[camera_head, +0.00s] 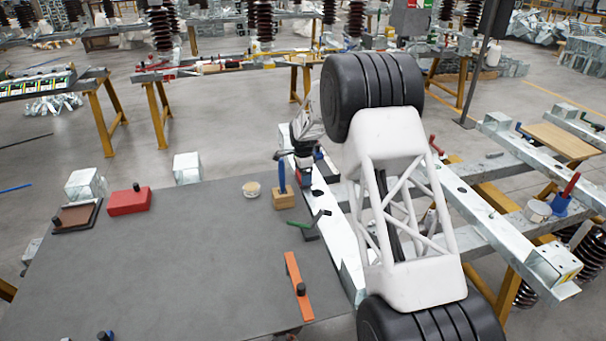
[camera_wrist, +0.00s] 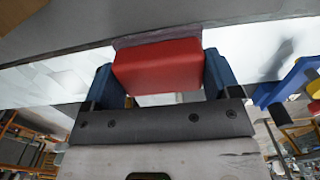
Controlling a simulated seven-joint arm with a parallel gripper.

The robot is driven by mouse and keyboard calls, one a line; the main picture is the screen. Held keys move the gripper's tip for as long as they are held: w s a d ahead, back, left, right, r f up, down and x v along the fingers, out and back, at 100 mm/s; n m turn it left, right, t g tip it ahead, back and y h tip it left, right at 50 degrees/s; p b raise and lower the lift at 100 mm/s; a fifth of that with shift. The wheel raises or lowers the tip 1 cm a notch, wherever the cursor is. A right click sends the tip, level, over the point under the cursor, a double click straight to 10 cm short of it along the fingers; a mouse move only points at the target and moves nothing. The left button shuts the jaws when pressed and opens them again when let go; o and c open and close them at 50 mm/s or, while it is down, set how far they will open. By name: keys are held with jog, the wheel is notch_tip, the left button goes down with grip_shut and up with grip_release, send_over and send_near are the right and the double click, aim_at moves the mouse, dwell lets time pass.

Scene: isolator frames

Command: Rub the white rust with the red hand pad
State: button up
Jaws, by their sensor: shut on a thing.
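My gripper (camera_wrist: 158,72) is shut on a red hand pad (camera_wrist: 160,62), with a blue finger on each side of it. The pad's grey-purple edge shows on its far side. The pad is over a bright galvanised beam (camera_wrist: 250,45); I cannot tell whether it touches. In the head view the red pad (camera_head: 304,169) is a small patch below my gripper, at the beam's far part. The beam (camera_head: 345,250) runs along the right edge of the grey table. Whitish, cloudy patches show on the beam (camera_wrist: 45,85), left of the pad; the surface under the pad is hidden.
On the grey table (camera_head: 170,270) are a red block with a black knob (camera_head: 129,200), a brown pad (camera_head: 76,218), a round tin (camera_head: 251,188), a blue-handled tool in a wooden block (camera_head: 284,199), a green-handled tool (camera_head: 301,226) and an orange bar (camera_head: 293,275). The table's middle is clear.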

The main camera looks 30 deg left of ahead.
jog(key=shift+w+d+r, duration=0.1)
jog(key=shift+w+d, duration=1.15)
jog(key=shift+w+d, duration=1.2)
jog(key=shift+w, duration=0.05)
jog(key=shift+f, duration=0.3)
jog(key=shift+s+a+f, duration=0.15)
jog(key=shift+s+a, duration=1.05)
jog(key=shift+s, duration=0.05)
jog(key=shift+s+a, duration=0.15)
